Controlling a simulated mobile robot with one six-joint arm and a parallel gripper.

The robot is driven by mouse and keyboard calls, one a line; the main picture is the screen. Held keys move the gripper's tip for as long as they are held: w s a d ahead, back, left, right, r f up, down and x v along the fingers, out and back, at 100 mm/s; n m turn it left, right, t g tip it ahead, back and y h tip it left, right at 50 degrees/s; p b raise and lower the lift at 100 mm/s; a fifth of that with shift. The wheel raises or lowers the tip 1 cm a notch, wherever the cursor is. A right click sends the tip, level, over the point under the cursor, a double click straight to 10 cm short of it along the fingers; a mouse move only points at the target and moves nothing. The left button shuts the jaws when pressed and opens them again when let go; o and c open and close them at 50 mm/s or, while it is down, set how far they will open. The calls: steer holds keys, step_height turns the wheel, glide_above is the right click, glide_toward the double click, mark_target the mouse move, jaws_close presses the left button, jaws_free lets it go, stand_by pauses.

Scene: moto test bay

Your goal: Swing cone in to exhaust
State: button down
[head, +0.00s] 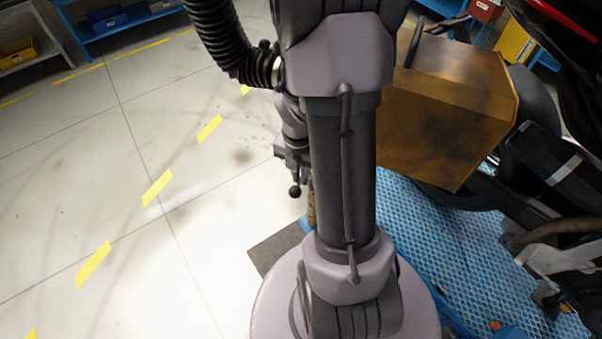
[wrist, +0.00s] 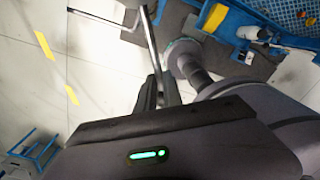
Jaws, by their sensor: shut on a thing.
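In the wrist view my gripper (wrist: 157,92) shows dark fingers close together at the foot of a thin grey bar (wrist: 152,42). It is shut on this bar, which runs upward to a bent, bracket-like part near the top edge. I cannot clearly make out the cone in either view. A black ribbed hose (head: 215,35) hangs at the upper left of my arm in the head view; its end is partly hidden behind the arm. A motorcycle, dark and cut off, stands at the right, with a brownish pipe (head: 560,231) low on it. I cannot tell whether that pipe is the exhaust.
A brown box-like body (head: 430,125) stands right of my arm. A blue patterned mat (head: 430,235) lies below the motorcycle. Blue shelves (head: 120,22) stand far back left. The pale floor with dashed yellow marks (head: 157,188) is clear on the left.

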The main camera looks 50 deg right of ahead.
stand_by(0.3)
steer(key=c, duration=1.5)
jaws_free()
steer(key=shift+s+d, duration=0.1)
steer(key=shift+s, duration=0.05)
steer(key=shift+r, duration=0.2)
step_height(320, 180, up, 17)
steer(key=p, duration=0.1)
steer(key=shift+w+p, duration=0.25)
steer(key=shift+p, duration=0.15)
